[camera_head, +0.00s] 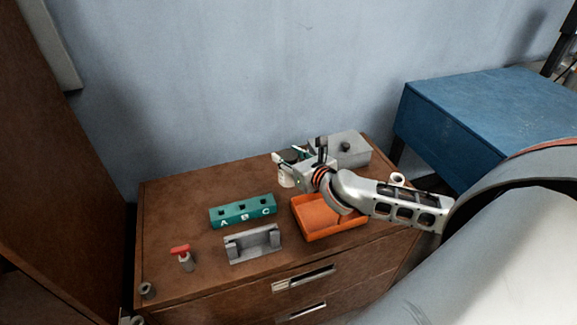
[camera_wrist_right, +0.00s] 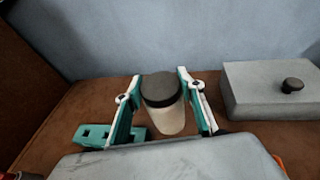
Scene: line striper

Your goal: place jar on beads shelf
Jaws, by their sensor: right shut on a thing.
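A jar (camera_wrist_right: 168,118) with a cream body and a dark grey lid is between the two fingers of my right gripper (camera_wrist_right: 158,100) in the right wrist view. The fingers are shut on the jar from both sides. In the head view, my right gripper (camera_head: 289,158) is over the back part of the wooden cabinet top, with the jar (camera_head: 286,179) partly visible below its fingers. I cannot tell whether the jar's base touches the top. No shelf marked for beads can be made out. My left gripper is not in view.
The cabinet (camera_head: 175,205) holds a green A B C block (camera_head: 243,216), a grey bracket (camera_head: 252,244), an orange tray (camera_head: 325,230) under my arm, a red-topped item (camera_head: 183,257) and a grey box with a knob (camera_head: 352,150). A blue cabinet (camera_head: 470,115) stands right.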

